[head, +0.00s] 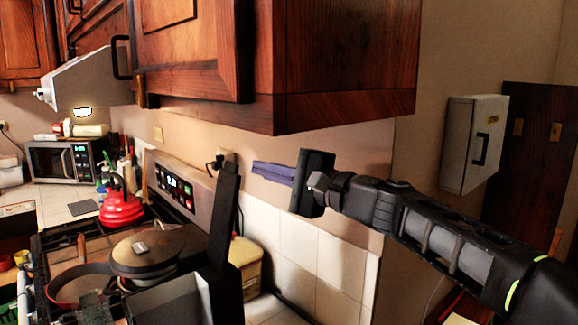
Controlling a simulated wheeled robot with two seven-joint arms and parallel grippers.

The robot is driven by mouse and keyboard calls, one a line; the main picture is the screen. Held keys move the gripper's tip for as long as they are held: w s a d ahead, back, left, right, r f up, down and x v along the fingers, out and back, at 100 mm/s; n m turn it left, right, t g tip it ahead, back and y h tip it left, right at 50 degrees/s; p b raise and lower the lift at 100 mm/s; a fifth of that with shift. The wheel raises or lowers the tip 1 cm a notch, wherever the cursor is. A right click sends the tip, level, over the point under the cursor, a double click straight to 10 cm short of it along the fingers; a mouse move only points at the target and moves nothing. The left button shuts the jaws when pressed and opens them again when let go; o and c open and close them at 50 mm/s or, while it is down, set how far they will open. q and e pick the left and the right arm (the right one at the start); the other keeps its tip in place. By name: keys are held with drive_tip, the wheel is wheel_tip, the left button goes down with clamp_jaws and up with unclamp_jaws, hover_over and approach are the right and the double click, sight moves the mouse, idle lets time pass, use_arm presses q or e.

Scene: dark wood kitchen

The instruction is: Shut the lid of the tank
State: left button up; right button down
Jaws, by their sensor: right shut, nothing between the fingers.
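The tank appears to be the dark box (178,303) at the bottom centre, cut off by the lower picture edge. Its dark lid (224,215) stands open, nearly upright, at the box's right side. My right gripper (256,169) reaches in from the right. Its purple fingers are shut, empty and point left. My left gripper is not in view.
Wooden wall cabinets (330,70) hang above my right gripper. A stove with a lidded pan (146,252) and a red kettle (121,207) stands left of the box. A yellowish container (247,262) sits behind the lid. A white wall box (473,143) is at right.

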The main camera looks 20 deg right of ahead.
drive_tip(key=a, duration=0.1)
drive_tip(key=s+a, duration=0.1)
drive_tip(key=a+r, duration=0.1)
drive_tip(key=shift+s+a+p, duration=0.1)
drive_tip(key=shift+s+p, duration=0.2)
drive_tip(key=shift+p, duration=0.05)
